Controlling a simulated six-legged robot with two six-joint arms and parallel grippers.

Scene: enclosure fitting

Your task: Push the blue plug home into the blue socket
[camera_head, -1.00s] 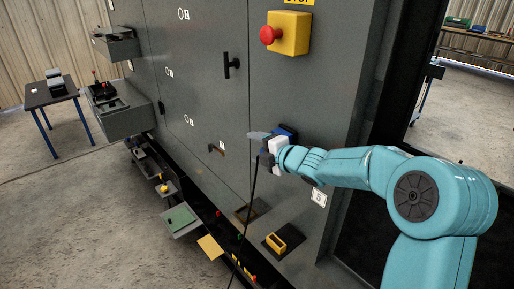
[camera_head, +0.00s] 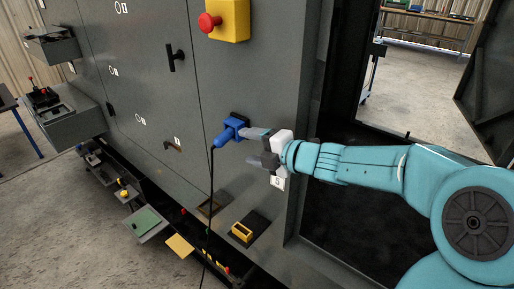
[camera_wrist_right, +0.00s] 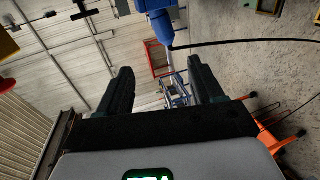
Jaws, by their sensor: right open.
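The blue plug (camera_head: 228,136) is at the blue socket (camera_head: 239,119) on the grey cabinet front. A black cable hangs down from the plug. I cannot tell how deep the plug sits, as its front end and the socket overlap. My right gripper (camera_head: 253,147) is open and empty just right of the plug, its fingers pointing left towards it. In the right wrist view the blue plug (camera_wrist_right: 160,24) shows at the top, beyond the open fingers (camera_wrist_right: 162,88) and not between them. My left gripper is not in view.
A yellow box with a red stop button (camera_head: 210,22) is above the socket. A black handle (camera_head: 175,58) is to the left. A yellow-framed part (camera_head: 243,232) sits on a ledge below. The cable (camera_head: 211,190) hangs in front of the cabinet. An open doorway is at right.

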